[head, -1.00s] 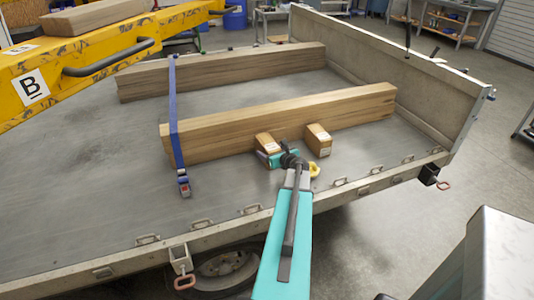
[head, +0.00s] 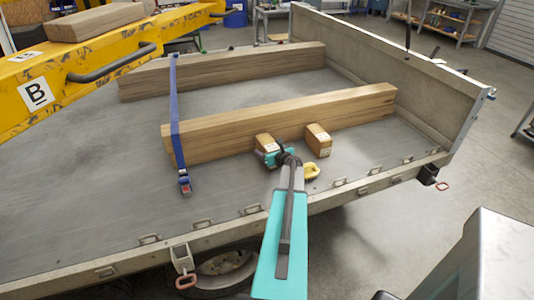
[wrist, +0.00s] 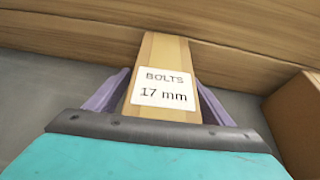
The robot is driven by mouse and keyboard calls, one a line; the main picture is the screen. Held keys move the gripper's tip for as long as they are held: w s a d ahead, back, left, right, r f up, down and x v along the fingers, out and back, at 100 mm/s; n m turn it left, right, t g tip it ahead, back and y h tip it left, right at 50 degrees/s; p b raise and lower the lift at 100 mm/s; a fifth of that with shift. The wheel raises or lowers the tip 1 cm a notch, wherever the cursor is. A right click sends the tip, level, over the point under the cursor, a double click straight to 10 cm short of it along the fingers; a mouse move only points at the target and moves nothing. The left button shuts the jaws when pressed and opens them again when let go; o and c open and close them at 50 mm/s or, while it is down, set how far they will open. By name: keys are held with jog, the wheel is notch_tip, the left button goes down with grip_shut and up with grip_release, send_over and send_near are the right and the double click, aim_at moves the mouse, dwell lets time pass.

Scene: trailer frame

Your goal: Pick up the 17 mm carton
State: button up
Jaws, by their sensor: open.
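The 17 mm carton (wrist: 158,70) is a small brown box with a white label reading "BOLTS 17 mm". It sits on the trailer bed against the near timber beam. In the head view the same carton (head: 264,141) is partly hidden behind my gripper (head: 272,157). In the wrist view my gripper (wrist: 160,103) is open, with one purple finger on each side of the carton. I cannot tell whether the fingers touch it.
A second carton (head: 319,140) stands just to the right, beside the timber beam (head: 280,116). A yellow object (head: 311,171) lies near the bed's edge. A blue strap (head: 174,120) crosses the beams at left. The bed (head: 90,190) is clear at left.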

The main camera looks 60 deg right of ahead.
dwell(0.4)
jog(key=c, duration=1.7)
jog(key=shift+o, duration=0.2)
jog(key=shift+r, duration=0.15)
notch_tip(320, 180, up, 28)
jog(key=b, duration=0.1)
